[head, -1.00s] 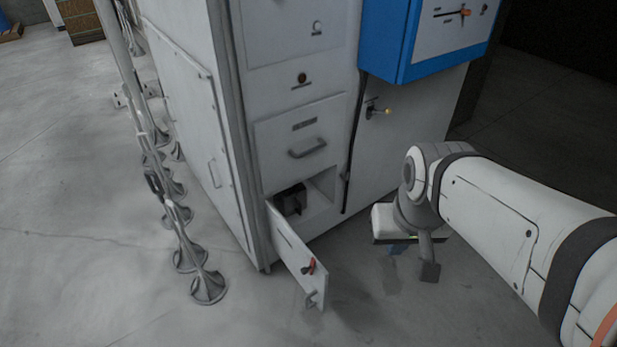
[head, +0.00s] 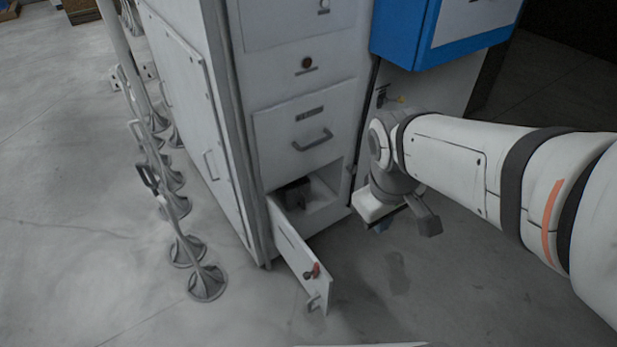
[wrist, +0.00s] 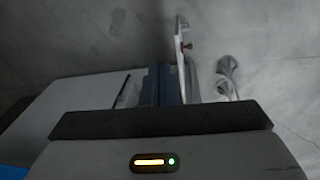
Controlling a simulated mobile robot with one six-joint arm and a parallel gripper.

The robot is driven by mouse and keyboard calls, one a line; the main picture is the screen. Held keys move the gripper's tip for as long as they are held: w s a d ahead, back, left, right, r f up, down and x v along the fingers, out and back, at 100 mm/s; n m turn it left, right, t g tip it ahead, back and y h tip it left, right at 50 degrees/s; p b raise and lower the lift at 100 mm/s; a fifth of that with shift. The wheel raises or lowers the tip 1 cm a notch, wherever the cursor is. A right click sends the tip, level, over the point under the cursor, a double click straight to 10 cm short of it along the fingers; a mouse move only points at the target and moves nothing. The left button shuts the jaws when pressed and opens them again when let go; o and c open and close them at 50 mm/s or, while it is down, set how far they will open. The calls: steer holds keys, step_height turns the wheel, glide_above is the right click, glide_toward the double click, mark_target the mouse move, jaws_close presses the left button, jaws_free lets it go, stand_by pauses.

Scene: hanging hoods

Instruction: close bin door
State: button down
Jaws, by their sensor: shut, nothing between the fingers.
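The bin door (head: 291,247) is a white panel low on the front of the white cabinet. The bin opening (head: 324,190) shows a dark object (head: 294,194) inside. My gripper (head: 383,226) is to the right of the door, apart from it, in front of the cabinet; its fingers are small and mostly hidden there. In the wrist view, the shut blue-grey fingers (wrist: 168,84) show, with the door (wrist: 180,48) beyond them.
A closed drawer (head: 306,135) with a handle sits above the opening. A blue box (head: 440,35) juts out at upper right. Several posts with round bases (head: 207,283) stand left of the cabinet. Floor in front of the door is clear.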

steer(key=w+a+f+m+t+h+b, duration=0.1)
steer(key=w+a+f+m+h+b, duration=0.1)
steer(key=a+f+m+b, duration=0.75)
steer(key=w+a+f+m+t+h+b, duration=0.1)
steer(key=w+a+f+m+h+b, duration=0.25)
steer(key=f+m, duration=1.05)
steer(key=a+f+m+t+h+b, duration=0.2)
steer(key=a+f+m+b, duration=0.5)
steer(key=a+f+m, duration=0.35)
steer(key=m+b, duration=0.1)
steer(key=b, duration=0.5)
glide_toward(317, 270)
steer(key=shift+y, duration=0.25)
steer(key=x, duration=0.5)
steer(key=shift+f, duration=0.25)
steer(key=shift+w+d+r, duration=0.1)
steer(key=shift+w+d, duration=0.15)
steer(key=shift+d, duration=0.15)
steer(key=shift+d, duration=0.1)
